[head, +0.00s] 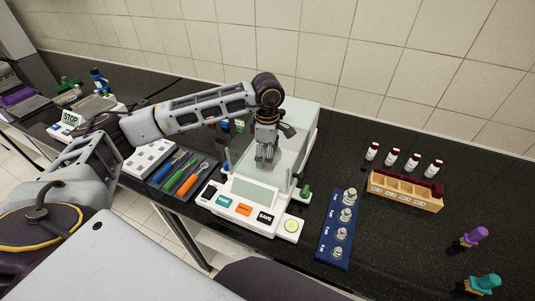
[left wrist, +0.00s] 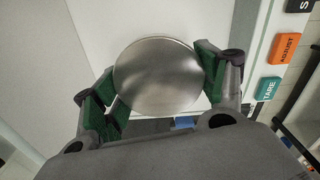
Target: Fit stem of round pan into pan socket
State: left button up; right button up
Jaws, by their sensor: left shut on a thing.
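The round pan (left wrist: 158,75) is a shiny steel disc in the left wrist view, between the green-padded fingers of my left gripper, which is shut on it. In the head view my left gripper (head: 264,157) points down inside the glass-walled chamber of the white balance (head: 232,207). The pan is hard to make out there. Its stem and the pan socket are hidden, so I cannot tell whether the stem is in the socket. A pale surface lies behind the pan in the left wrist view. My right gripper is not in view.
The glass walls of the balance stand close around my left gripper. A blue weight rack (head: 329,256) and a wooden vial block (head: 405,193) are to the right. A tool tray (head: 207,165) is to the left.

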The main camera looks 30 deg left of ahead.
pick_arm(q)
jog(key=shift+f+b, duration=0.6)
dwell(0.9)
dwell(0.3)
jog(key=o, duration=1.1)
jog(key=shift+o, duration=0.4)
notch_tip(320, 180, up, 12)
jog(key=p, duration=0.5)
jog(key=shift+p, duration=0.35)
dwell(0.7)
dwell(0.6)
